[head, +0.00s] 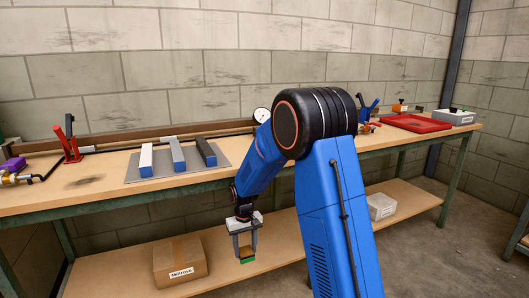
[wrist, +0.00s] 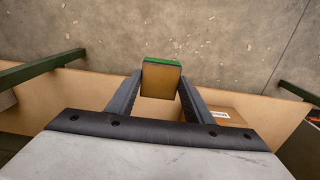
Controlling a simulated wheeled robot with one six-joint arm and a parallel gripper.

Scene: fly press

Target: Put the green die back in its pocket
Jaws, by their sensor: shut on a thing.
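My gripper (head: 245,246) hangs in front of the bench, below the level of its top, with its fingers pointing down. It is shut on the green die (head: 247,257), a small block with a green edge. In the wrist view, the die (wrist: 161,79) sits between the tips of my gripper (wrist: 160,88), showing a tan face and a green far edge. The die is clear of the lower shelf's surface as far as I can tell. I cannot make out the die's pocket in either view.
The bench top (head: 105,175) carries a grey plate (head: 130,178) with several bars, a red clamp (head: 69,146) and a red tray (head: 415,123) at right. A cardboard box (head: 180,262) and a pale box (head: 381,206) stand on the lower shelf (head: 110,276). My arm hides the bench's middle.

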